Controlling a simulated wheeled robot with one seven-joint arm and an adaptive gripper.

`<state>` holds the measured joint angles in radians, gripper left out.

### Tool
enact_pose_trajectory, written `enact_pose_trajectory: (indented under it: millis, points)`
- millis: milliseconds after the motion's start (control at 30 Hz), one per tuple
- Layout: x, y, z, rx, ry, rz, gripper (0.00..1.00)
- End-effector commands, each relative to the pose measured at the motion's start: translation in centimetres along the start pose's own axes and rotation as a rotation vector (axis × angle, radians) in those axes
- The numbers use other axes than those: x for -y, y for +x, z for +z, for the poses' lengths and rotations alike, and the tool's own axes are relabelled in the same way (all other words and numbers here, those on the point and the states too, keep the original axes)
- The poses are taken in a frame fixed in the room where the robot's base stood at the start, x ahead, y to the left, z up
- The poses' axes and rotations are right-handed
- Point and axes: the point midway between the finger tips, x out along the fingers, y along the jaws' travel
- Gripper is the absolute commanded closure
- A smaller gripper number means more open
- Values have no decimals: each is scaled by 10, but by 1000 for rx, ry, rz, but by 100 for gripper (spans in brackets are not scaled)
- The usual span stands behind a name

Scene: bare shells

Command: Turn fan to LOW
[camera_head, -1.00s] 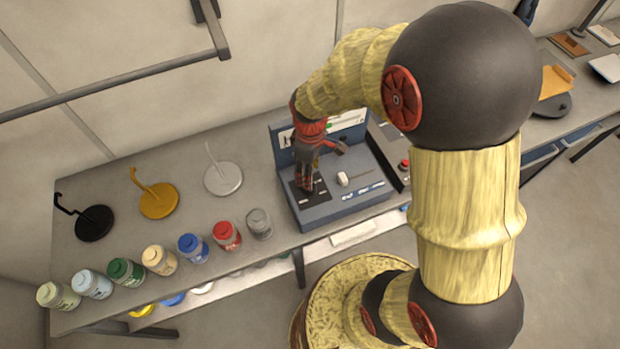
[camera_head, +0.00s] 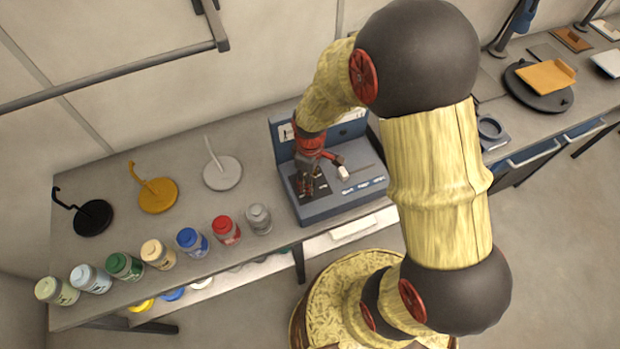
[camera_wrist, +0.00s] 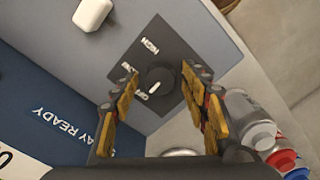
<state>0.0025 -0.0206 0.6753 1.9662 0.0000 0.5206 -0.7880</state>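The fan control is a round black knob (camera_wrist: 160,80) with a white pointer mark, on a dark plate (camera_wrist: 178,42) marked HIGH and OFF; a third label between them is partly hidden by a finger. The pointer slants toward the OFF side. In the wrist view my gripper (camera_wrist: 160,76) is open, with a yellow-padded finger on each side of the knob; I see gaps, so no contact shows. In the head view my gripper (camera_head: 312,184) is over the left part of the blue-grey console (camera_head: 340,207), hiding the knob.
A white rounded piece (camera_wrist: 92,14) on the console is near the plate; it also shows in the head view (camera_head: 344,173). Several jars, such as the grey one (camera_head: 258,219), line the table's front edge. Three stands, including a white one (camera_head: 222,173), are left of the console.

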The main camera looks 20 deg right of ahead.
Motion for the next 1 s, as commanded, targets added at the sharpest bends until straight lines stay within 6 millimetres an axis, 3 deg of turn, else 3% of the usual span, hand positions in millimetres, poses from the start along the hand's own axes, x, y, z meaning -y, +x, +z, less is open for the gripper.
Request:
enact_pose_trajectory:
  millis: [667, 1000]
  points:
    - [0, 0, 0, 0, 0, 0, 95]
    - [0, 0, 0, 0, 54, 0, 95]
